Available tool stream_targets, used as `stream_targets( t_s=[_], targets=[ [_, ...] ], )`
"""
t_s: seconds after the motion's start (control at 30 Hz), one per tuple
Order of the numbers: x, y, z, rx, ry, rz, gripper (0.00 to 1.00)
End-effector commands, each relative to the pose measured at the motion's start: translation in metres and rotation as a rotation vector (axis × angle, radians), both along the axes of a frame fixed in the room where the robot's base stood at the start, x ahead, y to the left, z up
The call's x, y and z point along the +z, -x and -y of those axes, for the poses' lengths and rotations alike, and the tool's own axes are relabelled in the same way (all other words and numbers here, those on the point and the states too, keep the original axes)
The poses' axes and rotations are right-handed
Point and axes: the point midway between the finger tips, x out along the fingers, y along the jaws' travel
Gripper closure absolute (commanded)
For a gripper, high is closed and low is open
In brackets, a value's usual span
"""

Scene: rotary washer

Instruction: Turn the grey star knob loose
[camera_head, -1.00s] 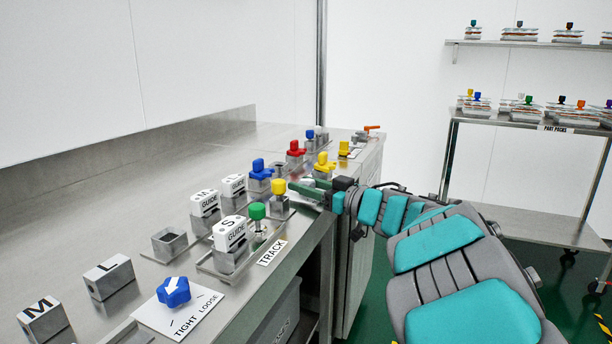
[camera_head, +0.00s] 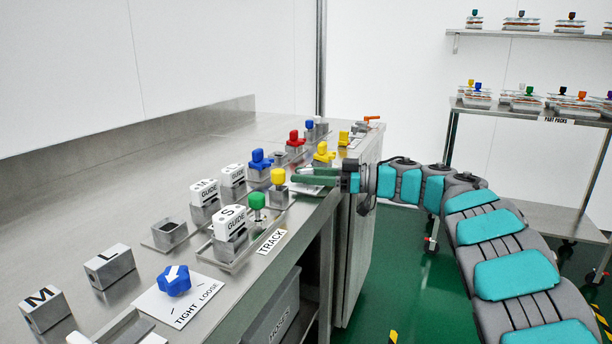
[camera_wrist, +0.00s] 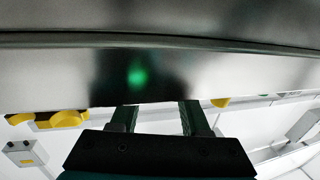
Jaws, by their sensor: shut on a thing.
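My gripper (camera_head: 300,183) is low over the right front edge of the bench, just right of the yellow knob (camera_head: 278,177). In the wrist view its two fingers (camera_wrist: 158,118) stand apart, with their tips against or behind a shiny steel surface (camera_wrist: 200,80). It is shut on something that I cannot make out. A pale plate (camera_head: 306,190) shows below the fingers. I cannot pick out a grey star knob in either view; the gripper may hide it. A blue star knob (camera_head: 174,280) with a white arrow sits on a TIGHT/LOOSE plate (camera_head: 198,302) in front.
Guide blocks (camera_head: 230,226), a green knob (camera_head: 256,202) and blue, red and yellow knobs crowd the bench around the gripper. L (camera_head: 113,266) and M (camera_head: 45,309) blocks stand front left. The bench's back left is clear. A shelf cart (camera_head: 530,108) stands at right.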

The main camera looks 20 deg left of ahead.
Motion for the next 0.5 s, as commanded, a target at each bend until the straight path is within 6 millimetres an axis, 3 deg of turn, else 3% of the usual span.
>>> stream_targets(
  t_s=[0.5],
  targets=[
    [0.0000, 0.0001, -0.0007, 0.076, 0.001, 0.000, 1.00]
  ],
)
